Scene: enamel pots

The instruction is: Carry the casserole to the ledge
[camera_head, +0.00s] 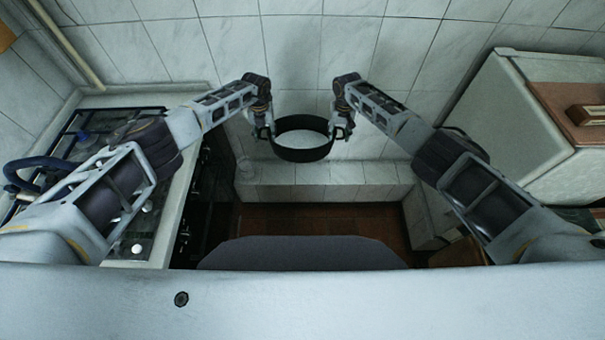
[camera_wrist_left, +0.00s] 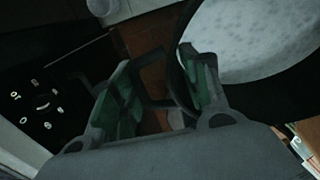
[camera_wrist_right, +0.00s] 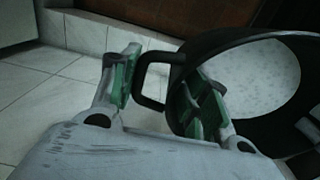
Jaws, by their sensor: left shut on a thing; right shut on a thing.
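The casserole (camera_head: 303,153) is a dark round pot with a pale speckled inside and a handle on each side. My right gripper (camera_head: 341,131) is shut on the right handle (camera_wrist_right: 150,82), which shows between the green-padded fingers (camera_wrist_right: 160,90). The pot looks about level. The head view does not settle its height over the ledge.
A stove (camera_head: 150,215) with dark grates stands at the left. A small pale cup-like thing (camera_head: 246,168) is at the ledge's left end. A white cabinet (camera_head: 520,125) stands at the right. Tiled wall lies behind the ledge; the ledge's right part looks clear.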

